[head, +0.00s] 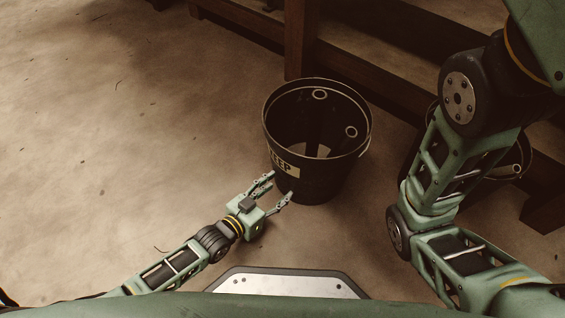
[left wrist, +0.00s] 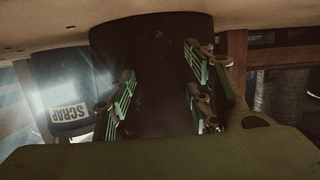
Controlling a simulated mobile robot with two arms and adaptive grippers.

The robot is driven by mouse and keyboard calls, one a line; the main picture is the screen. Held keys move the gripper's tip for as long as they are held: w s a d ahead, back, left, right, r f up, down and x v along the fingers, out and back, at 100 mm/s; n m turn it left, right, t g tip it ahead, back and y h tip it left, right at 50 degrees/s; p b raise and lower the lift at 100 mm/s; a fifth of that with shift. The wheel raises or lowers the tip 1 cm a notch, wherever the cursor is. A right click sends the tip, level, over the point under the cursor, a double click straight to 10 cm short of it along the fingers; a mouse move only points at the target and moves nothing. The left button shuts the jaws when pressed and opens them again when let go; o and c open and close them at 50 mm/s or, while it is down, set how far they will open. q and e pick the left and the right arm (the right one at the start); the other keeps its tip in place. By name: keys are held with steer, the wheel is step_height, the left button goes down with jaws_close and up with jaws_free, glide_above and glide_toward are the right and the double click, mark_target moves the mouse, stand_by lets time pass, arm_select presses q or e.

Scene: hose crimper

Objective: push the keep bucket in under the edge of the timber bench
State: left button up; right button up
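The keep bucket (head: 320,188) is dark and upright on the floor, with a pale label partly reading "EEP". Fittings with ring-shaped ends stand inside it. It sits in front of the timber bench (head: 372,77), near a bench leg (head: 299,40); its rim stands clear of the bench's underside as far as I can see. My left gripper (head: 279,188) is open and empty, its fingers spread at the bucket's near left side below the label. In the left wrist view the bucket's dark wall (left wrist: 150,75) fills the gap beyond the fingers; contact is unclear. My right gripper is out of view.
A second bucket (head: 517,160) stands to the right, partly hidden behind my right arm. In the left wrist view a bucket labelled SCRAP (left wrist: 68,100) shows at left. The floor (head: 150,110) to the left is bare.

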arm_select(q)
steer(key=shift+r+b+x, duration=0.3)
steer(key=shift+b+x, duration=0.05)
steer(key=shift+x, duration=0.85)
steer(key=shift+r+b+x, duration=0.25)
steer(key=shift+b+x, duration=0.15)
steer(key=shift+x, duration=0.75)
steer(key=shift+r+b+x, duration=0.3)
steer(key=shift+b+x, duration=0.05)
steer(key=shift+x, duration=0.85)
steer(key=shift+w+d+r+b, duration=0.1)
steer(key=shift+w+d+b, duration=0.6)
steer(key=shift+w+d, duration=0.45)
steer(key=shift+w+d+b, duration=0.65)
steer(key=shift+w+d, duration=0.15)
steer(key=shift+w, duration=0.6)
steer(key=p+v, duration=0.1)
steer(key=v, duration=0.1)
steer(key=f+p+v, duration=0.1)
steer(key=p+v, duration=0.1)
steer(key=shift+s+a, duration=0.3)
steer(key=shift+s, duration=0.1)
steer(key=shift+s+a+p, duration=0.35)
steer(key=shift+s+p, duration=0.1)
steer(key=shift+s, duration=0.1)
